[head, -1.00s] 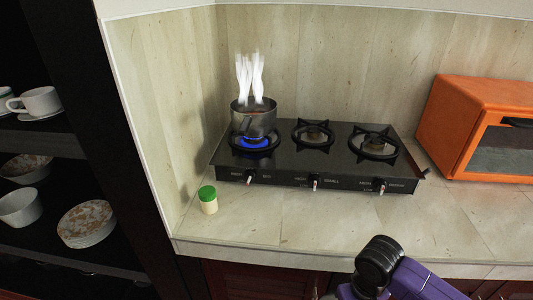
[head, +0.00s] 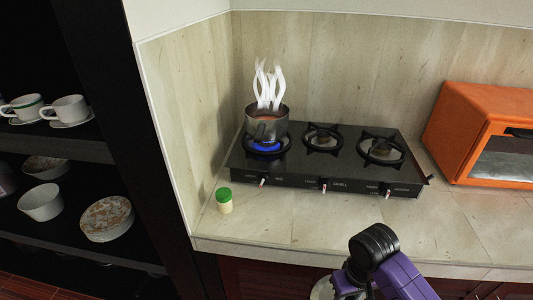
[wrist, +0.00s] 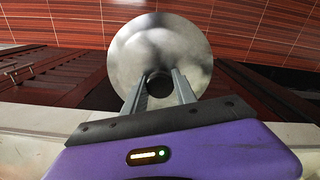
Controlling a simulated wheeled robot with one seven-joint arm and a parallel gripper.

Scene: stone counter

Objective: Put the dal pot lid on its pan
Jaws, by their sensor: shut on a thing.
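The pan (head: 267,121) is a metal pot with reddish contents, standing uncovered on the left burner over a blue flame, with white steam rising. The lid (wrist: 160,45) is a round grey metal disc in the wrist view. My gripper (wrist: 159,88) is shut on the lid at its dark knob. In the head view a pale edge of the lid (head: 322,288) shows at the bottom, below the counter's front edge and partly hidden by my arm. The lid is well apart from the pan, in front of the counter.
A black three-burner stove (head: 300,172) sits on the stone counter; its other two burners are empty. A green-capped jar (head: 224,201) stands front left. An orange oven (head: 480,135) is at right. A dark shelf with dishes (head: 107,219) stands left. The counter before the stove is mostly clear.

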